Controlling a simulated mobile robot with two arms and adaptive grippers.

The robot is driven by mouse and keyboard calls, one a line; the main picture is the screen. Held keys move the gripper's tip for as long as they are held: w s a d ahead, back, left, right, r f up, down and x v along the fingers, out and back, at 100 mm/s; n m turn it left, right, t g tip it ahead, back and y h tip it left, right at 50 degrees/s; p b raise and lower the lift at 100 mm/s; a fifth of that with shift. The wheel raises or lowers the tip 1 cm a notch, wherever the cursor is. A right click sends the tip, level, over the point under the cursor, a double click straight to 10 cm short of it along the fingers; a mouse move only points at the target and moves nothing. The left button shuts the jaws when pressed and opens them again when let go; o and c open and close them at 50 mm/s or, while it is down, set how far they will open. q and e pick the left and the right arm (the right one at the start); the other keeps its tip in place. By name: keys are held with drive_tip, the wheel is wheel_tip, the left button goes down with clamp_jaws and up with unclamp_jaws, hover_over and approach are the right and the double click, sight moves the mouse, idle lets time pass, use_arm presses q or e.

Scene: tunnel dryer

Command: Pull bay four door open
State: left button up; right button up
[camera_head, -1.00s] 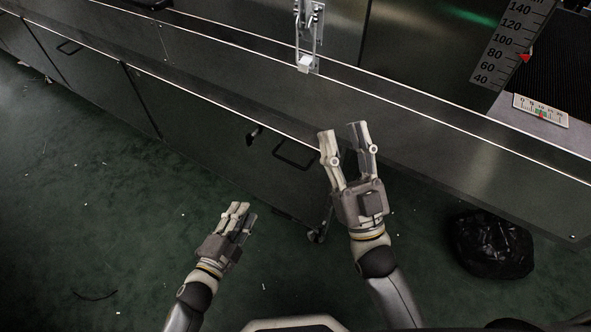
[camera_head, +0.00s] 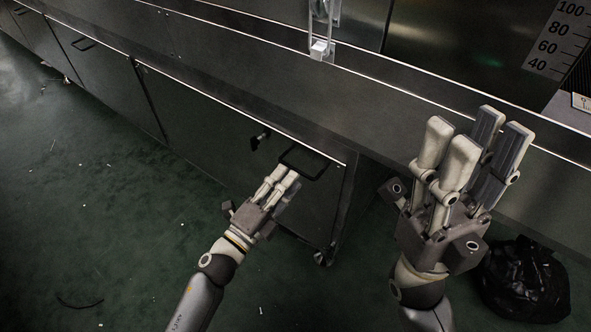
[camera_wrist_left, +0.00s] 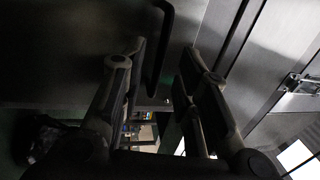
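A dark metal door panel (camera_head: 215,140) with a black bar handle (camera_head: 312,175) stands low on the dryer front in the head view. It looks shut. No bay number is readable on it. My left gripper (camera_head: 285,178) is at the lower side of the handle. In the left wrist view the gripper (camera_wrist_left: 163,62) has its fingers apart, and the handle (camera_wrist_left: 160,45) lies between and just beyond the fingertips. Whether they touch it cannot be told. My right gripper (camera_head: 480,140) is raised at the right, empty, with a gap between its fingers.
A black latch lever (camera_head: 259,139) sits left of the handle. Another door with a handle (camera_head: 84,44) is further left. A black bag (camera_head: 525,280) lies on the floor at right. A scale plate (camera_head: 556,40) is at upper right. The green floor at left is mostly clear.

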sight(295, 170)
use_arm(q)
drive_tip(key=shift+x, duration=2.15)
clamp_jaws()
